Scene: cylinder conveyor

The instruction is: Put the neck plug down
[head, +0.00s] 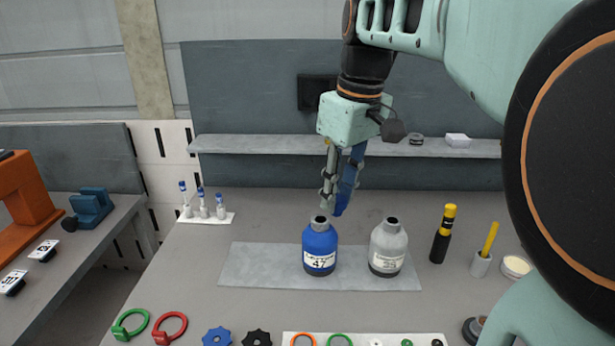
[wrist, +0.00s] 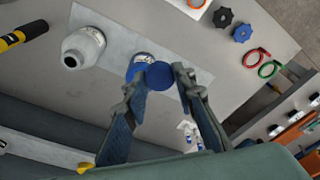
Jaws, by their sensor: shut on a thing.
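My gripper (head: 333,205) points down above the blue bottle (head: 320,248) labelled 47. Its fingers are shut on a blue neck plug (wrist: 160,75), which shows as a round blue piece between the fingertips in the wrist view. In the head view the plug is small and hard to tell from the blue finger. The blue bottle stands upright with its neck open, a little below the fingertips, apart from them. A grey bottle (head: 387,250) with an open neck stands upright to its right. The plug's underside is hidden.
Both bottles stand on a light grey mat (head: 260,268). Small vials (head: 203,205) stand at the back left. A black and yellow tool (head: 442,235) and a cup (head: 481,264) stand to the right. Rings, knobs and a white strip (head: 315,338) lie along the front. The mat's left part is clear.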

